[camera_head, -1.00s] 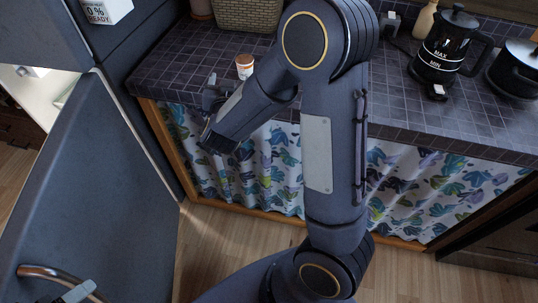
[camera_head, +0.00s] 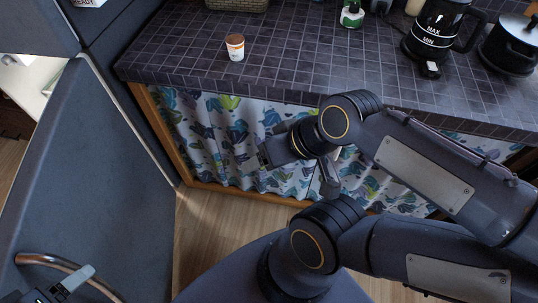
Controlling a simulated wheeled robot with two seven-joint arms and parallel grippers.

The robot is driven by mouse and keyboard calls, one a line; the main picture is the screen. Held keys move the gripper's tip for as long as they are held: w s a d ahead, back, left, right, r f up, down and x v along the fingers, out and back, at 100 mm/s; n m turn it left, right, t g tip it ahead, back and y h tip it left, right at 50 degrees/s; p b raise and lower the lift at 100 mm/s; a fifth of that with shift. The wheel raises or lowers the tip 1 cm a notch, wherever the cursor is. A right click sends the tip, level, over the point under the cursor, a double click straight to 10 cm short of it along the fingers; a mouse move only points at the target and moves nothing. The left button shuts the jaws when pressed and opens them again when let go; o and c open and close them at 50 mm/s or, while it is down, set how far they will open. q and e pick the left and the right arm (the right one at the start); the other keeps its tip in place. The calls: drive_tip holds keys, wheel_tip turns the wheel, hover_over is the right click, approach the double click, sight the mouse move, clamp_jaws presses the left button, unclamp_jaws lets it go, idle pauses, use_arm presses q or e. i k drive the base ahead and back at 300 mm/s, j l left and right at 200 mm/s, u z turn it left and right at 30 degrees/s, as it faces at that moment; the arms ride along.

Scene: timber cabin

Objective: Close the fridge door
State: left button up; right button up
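The grey fridge door (camera_head: 85,165) stands open at the left, with the lit, pale fridge interior (camera_head: 28,80) showing beyond its edge. Its curved metal handle (camera_head: 50,262) is at the bottom left. My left gripper (camera_head: 58,289) is at the handle, cut off by the bottom edge. One pale fingertip overlaps the handle; whether it grips it is hidden. My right gripper (camera_head: 267,142) points left in front of the counter curtain, well right of the door. Its fingers look apart, with nothing between them.
A patterned curtain (camera_head: 210,145) hangs below. Wooden floor (camera_head: 205,225) is clear beside the door.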

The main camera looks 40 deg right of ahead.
sight(85, 189)
drive_tip(key=k+l+u, duration=0.1)
drive_tip(key=k+u, duration=0.15)
drive_tip(key=u, duration=0.15)
drive_tip(key=k+u, duration=0.25)
drive_tip(key=u, duration=0.15)
